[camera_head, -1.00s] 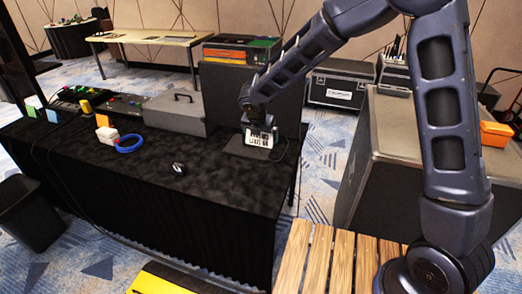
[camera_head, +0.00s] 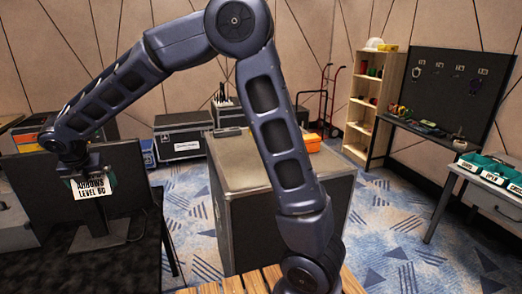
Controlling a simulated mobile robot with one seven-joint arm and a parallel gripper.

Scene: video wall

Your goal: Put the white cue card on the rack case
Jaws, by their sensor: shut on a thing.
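The white cue card (camera_head: 96,187) has black printed text, with "LEVEL 60" legible. My gripper (camera_head: 80,168) is shut on its upper part and holds it upright in front of a dark monitor (camera_head: 128,165), above the black table at the left. The large grey-topped case (camera_head: 228,160) with dark sides, which looks like the rack case, stands on the carpet in the middle. The gripper and card are well to its left. My arm hides part of its top and right side.
The near left of the case top is clear. Another black case (camera_head: 183,143) stands behind, left. Wooden slats (camera_head: 235,285) lie in front. A shelf (camera_head: 364,105) and a table with teal bins (camera_head: 482,163) are at the right.

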